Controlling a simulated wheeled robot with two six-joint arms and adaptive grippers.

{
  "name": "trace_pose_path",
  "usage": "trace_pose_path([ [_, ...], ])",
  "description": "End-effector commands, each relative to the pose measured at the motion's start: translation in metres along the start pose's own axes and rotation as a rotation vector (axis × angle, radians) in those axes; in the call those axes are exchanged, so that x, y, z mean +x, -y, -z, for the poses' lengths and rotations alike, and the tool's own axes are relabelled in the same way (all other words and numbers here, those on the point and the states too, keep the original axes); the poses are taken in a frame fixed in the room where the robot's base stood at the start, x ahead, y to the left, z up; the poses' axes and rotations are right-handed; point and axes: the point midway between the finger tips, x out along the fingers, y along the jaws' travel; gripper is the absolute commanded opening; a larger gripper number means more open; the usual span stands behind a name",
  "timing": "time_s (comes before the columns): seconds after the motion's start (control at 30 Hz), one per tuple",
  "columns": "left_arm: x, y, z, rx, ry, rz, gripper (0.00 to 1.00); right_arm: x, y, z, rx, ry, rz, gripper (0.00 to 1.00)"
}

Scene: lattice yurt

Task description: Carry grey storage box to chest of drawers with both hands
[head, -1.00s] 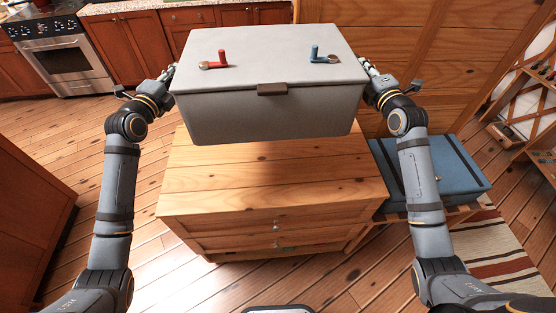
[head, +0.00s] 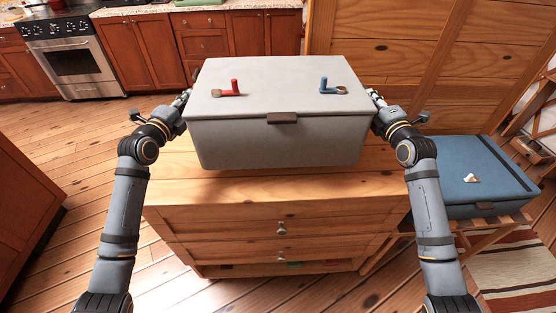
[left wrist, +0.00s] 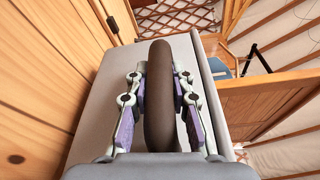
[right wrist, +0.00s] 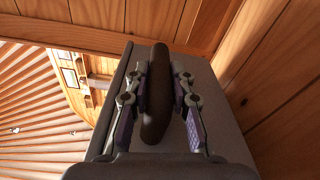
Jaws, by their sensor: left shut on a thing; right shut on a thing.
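The grey storage box (head: 280,140) is level over the chest of drawers (head: 280,188), lid shut, dark latch facing me. I cannot tell whether its underside touches the wooden top. My left gripper (head: 184,98) is shut on the box's dark brown handle (left wrist: 159,95) at the left end. My right gripper (head: 376,98) is shut on the matching handle (right wrist: 158,95) at the right end. The box hides the back of the chest top.
A red-handled item (head: 233,89) and a blue-handled item (head: 328,87) lie on the lid. A blue case (head: 475,175) with a small white item sits on a wooden stand at right. A tall wooden panel (head: 420,45) rises behind. Floor at left is clear.

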Motion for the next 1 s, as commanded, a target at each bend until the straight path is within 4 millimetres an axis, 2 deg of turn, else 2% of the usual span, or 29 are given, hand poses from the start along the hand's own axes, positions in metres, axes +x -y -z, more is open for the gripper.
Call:
trace_pose_path([
  [0.03,0.001,-0.007,0.002,0.002,0.002,0.008,0.0,0.0,0.007,0.002,-0.002,0.002,-0.01,0.0],
  [0.1,0.001,-0.01,0.002,0.002,0.002,0.009,0.0,0.0,0.009,0.002,-0.002,0.002,-0.01,0.0],
  [0.63,0.001,-0.012,0.003,0.002,0.002,0.008,0.0,0.0,0.011,0.003,-0.002,0.002,-0.009,0.0],
  [1.0,0.002,-0.034,0.007,0.002,0.001,0.008,0.0,0.001,0.034,0.007,-0.001,0.001,-0.009,0.0],
])
